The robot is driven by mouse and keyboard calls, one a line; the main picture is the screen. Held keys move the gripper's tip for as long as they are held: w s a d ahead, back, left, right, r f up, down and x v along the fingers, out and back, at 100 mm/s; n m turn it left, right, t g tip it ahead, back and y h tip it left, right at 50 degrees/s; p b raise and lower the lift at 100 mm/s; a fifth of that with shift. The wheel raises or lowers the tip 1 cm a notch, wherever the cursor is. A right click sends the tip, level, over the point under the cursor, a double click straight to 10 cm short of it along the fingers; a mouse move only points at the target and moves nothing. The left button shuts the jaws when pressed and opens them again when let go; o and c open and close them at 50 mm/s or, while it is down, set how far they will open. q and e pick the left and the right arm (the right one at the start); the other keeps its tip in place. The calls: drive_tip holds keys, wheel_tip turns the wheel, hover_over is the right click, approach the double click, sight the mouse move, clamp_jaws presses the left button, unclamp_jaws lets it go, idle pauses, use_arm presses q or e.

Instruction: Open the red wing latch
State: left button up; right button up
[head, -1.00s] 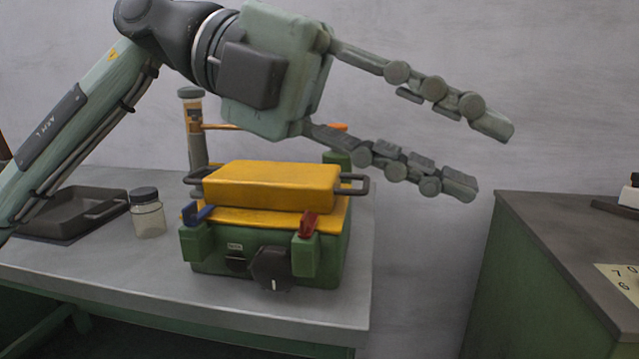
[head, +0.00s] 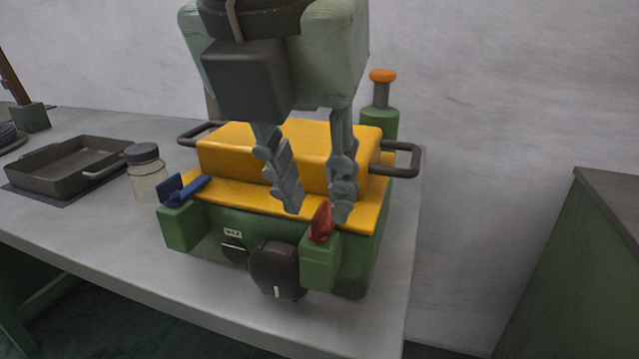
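The red wing latch (head: 321,222) stands upright on a green block at the front right corner of the green machine (head: 213,226) with the yellow lid (head: 225,157). My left gripper (head: 316,212) points down in front of the yellow lid, its two fingers spread apart and empty. Its right fingertip is just above and behind the red latch in the picture; I cannot tell whether they touch. A blue wing latch (head: 184,188) sits on the front left block, its arm lying over toward the lid. My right gripper is not in view.
A black knob (head: 275,268) sticks out of the machine's front. Dark handles (head: 405,160) stick out at the lid's sides. A jar (head: 147,176) and a dark tray (head: 64,165) stand left on the grey table (head: 120,262). An orange-topped post (head: 381,92) stands behind.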

use_arm(q)
drive_tip(key=shift+w+f, duration=0.25)
drive_tip(key=shift+f, duration=0.4)
drive_tip(key=shift+d, duration=0.1)
clamp_jaws()
